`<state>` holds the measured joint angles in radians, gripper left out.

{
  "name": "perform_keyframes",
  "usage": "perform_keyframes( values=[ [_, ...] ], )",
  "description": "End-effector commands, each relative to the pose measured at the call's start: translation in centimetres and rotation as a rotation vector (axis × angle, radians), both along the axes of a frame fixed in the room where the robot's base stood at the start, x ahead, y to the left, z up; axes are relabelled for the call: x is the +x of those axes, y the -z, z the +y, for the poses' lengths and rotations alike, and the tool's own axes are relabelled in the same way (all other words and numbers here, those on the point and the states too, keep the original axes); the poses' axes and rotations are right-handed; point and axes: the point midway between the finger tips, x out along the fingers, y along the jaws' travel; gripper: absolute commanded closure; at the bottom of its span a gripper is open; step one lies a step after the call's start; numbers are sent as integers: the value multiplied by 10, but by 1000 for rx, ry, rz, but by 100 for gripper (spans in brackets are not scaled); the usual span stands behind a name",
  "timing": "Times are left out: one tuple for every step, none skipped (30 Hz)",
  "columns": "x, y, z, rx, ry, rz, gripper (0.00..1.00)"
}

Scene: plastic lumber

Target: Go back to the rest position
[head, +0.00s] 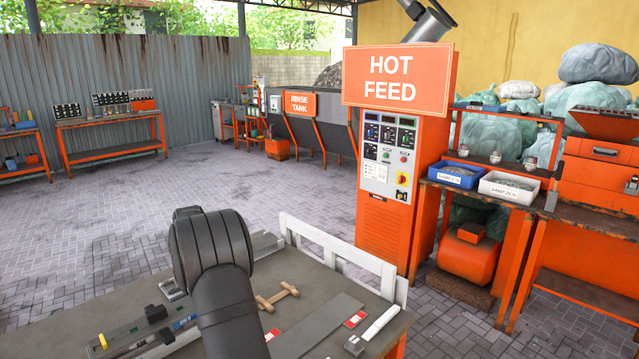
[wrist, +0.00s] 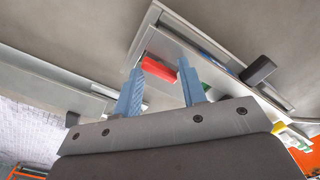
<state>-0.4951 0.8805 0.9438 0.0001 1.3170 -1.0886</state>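My gripper (wrist: 161,66) shows in the wrist view with its two blue fingers spread apart. A red piece (wrist: 158,69) appears in the gap between the fingertips, over a grey frame or tray (wrist: 152,22). The fingers do not visibly clamp it; whether either finger touches it I cannot tell. In the head view my dark arm rises over the workbench (head: 262,268), and the gripper itself is hidden from sight there.
On the bench lie a small wooden piece (head: 278,297), a grey board (head: 318,326), a white bar (head: 381,322), and a metal block (head: 354,345). A black knob (head: 155,313) is at left. A white rail (head: 338,257) edges the back. The orange hot feed cabinet (head: 388,225) stands behind.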

Motion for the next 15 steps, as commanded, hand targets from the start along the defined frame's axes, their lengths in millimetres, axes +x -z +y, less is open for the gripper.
perform_keyframes(
  values=[
    [0, 0, 0, 0, 36, 0, 62],
    [0, 0, 0, 0, 60, 0, 62],
    [0, 0, 0, 0, 92, 0, 62],
    [0, 0, 0, 0, 116, 0, 62],
    [0, 0, 0, 0, 140, 0, 62],
    [0, 0, 0, 0, 173, 0, 62],
    [0, 0, 0, 0, 197, 0, 62],
    [0, 0, 0, 0, 221, 0, 62],
    [0, 0, 0, 0, 253, 0, 62],
    [0, 0, 0, 0, 277, 0, 62],
    [0, 0, 0, 0, 301, 0, 62],
    [0, 0, 0, 0, 333, 0, 62],
    [0, 0, 0, 0, 358, 0, 62],
    [0, 0, 0, 0, 382, 0, 62],
    [0, 0, 0, 0, 414, 0, 62]
  ],
)
